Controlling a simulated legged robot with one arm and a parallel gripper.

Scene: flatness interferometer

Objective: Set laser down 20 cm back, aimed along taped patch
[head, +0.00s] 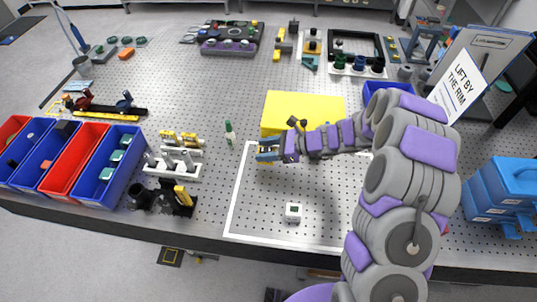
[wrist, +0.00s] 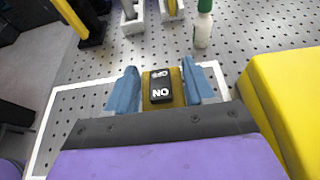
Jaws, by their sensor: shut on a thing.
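My gripper (head: 267,153) has blue fingers, one on each side of the laser, in the wrist view (wrist: 160,88). It is shut on the laser (wrist: 149,99), an olive-brown block with a black ON/OFF switch on top. In the head view the laser is mostly hidden by the fingers. White tape (head: 237,190) outlines a patch on the perforated table, and the gripper is over its far left corner. The tape also shows in the wrist view (wrist: 43,117). I cannot tell whether the laser touches the table.
A yellow block (head: 303,108) stands close behind my gripper. A green-and-white bottle (head: 229,133) stands just left of it. A small white cube-like part (head: 293,212) sits inside the taped area. Optics holders (head: 173,165) and bins (head: 108,166) stand left. The patch's front is largely clear.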

